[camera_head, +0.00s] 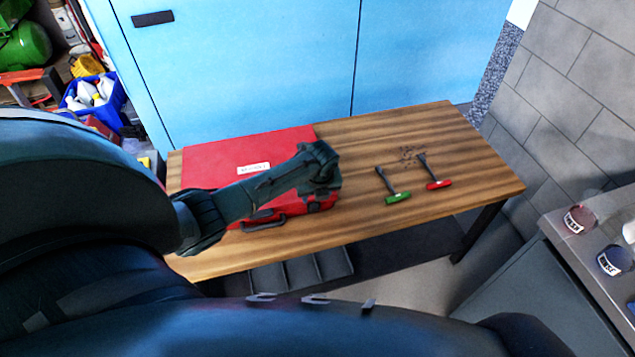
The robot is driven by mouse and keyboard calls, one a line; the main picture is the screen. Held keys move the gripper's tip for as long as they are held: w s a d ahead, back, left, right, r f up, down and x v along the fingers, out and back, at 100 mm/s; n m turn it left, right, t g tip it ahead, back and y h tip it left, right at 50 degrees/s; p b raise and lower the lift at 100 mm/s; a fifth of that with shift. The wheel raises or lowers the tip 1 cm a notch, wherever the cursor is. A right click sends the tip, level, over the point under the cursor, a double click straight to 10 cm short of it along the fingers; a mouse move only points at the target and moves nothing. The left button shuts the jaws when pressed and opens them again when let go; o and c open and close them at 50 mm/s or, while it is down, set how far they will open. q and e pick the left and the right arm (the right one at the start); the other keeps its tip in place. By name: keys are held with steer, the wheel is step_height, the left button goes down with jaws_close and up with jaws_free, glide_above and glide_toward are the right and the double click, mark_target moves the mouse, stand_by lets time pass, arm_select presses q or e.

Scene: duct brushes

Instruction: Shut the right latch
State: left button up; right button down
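A red case (215,152) lies with its lid down on the wooden table, its front facing me. A white label (253,169) is on its lid, and a dark handle (263,221) is on its front. The right latch (318,207) is a small dark part on the case front, near the right corner; whether it is shut is too small to tell. The left latch is not visible behind my arm. My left gripper (322,172) is over the right front part of the case, just above the right latch. Its fingers are too dark to read. My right gripper is not in view.
A green-handled brush (397,197) and a red-handled brush (438,184) lie on the table (470,150) right of the case, near dark debris (410,156). A blue cabinet (260,70) stands behind. A grey counter (560,220) is at the right.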

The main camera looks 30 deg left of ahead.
arm_select(q)
steer(key=v, duration=0.6)
steer(key=shift+r, duration=0.35)
steer(key=shift+s+d, duration=0.15)
steer(key=shift+d, duration=0.05)
steer(key=s+d+n+h, duration=0.2)
steer(key=s+d+n, duration=0.75)
steer(key=s, duration=0.25)
steer(key=s+r+n+t, duration=0.2)
steer(key=s+r+n, duration=0.5)
steer(key=s+n, duration=0.75)
steer(key=w+d+f+t+h, duration=0.2)
steer(key=w+d+f+t, duration=0.3)
steer(key=f, duration=0.5)
steer(key=shift+w+d+t+h, duration=0.35)
steer(key=shift+d+t+h, duration=0.05)
steer(key=shift+d+t, duration=0.1)
